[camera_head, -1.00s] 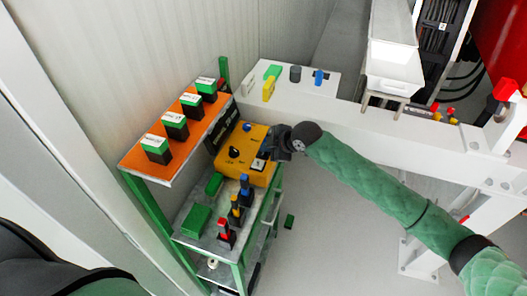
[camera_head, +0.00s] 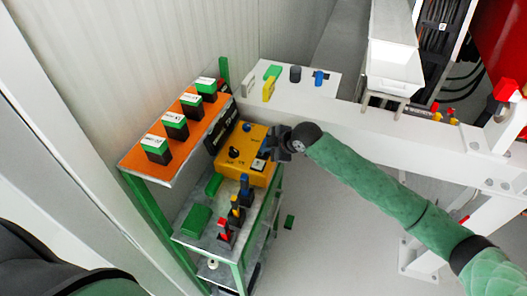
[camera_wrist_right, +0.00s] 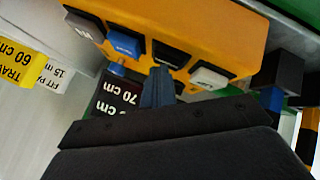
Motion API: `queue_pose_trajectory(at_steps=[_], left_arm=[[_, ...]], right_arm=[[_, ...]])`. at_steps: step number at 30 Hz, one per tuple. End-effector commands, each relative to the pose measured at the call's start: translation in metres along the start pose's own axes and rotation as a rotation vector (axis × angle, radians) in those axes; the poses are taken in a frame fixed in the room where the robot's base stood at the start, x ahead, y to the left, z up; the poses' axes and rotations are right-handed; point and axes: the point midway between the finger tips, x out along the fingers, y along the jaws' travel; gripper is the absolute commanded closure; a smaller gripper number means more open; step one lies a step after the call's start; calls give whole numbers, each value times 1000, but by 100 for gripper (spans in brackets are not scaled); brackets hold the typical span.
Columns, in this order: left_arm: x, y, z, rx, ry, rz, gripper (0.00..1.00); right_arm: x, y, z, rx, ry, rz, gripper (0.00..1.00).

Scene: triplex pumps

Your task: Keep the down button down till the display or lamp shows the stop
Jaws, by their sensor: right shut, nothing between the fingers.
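A yellow control box (camera_head: 232,150) stands on the green-framed cart, with a dark knob (camera_head: 236,153) on it. In the right wrist view, the box (camera_wrist_right: 215,28) carries a blue button (camera_wrist_right: 124,42), a black button (camera_wrist_right: 172,52) and a white button (camera_wrist_right: 209,77). I cannot read which one is the down button. My right gripper (camera_head: 268,150) is at the box's right edge. Its shut, empty fingertips (camera_wrist_right: 160,72) point at the black button; I cannot tell whether they touch or press it. A black panel (camera_wrist_right: 118,98) with white "70 cm" text is partly hidden behind the gripper. My left gripper is out of view.
An orange shelf (camera_head: 160,178) with several green-and-black labelled blocks stands left of the box. Red, yellow and blue upright pieces (camera_head: 236,208) stand on the lower shelf. A white beam (camera_head: 400,130) runs to the right. A yellow "60 cm" sign (camera_wrist_right: 22,68) shows at left.

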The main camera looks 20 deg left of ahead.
Motion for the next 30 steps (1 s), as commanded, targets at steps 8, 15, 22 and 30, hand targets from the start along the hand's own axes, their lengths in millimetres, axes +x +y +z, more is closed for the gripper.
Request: queue_pose_trajectory(at_steps=[8, 15, 22, 30], left_arm=[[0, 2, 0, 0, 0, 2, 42], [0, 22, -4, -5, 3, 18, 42], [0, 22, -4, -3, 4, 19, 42], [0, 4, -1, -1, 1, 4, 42]], right_arm=[[0, -1, 0, 0, -1, -1, 100], [0, -1, 0, 0, -1, -1, 100], [0, -1, 0, 0, -1, -1, 100], [0, -1, 0, 0, -1, -1, 100]])
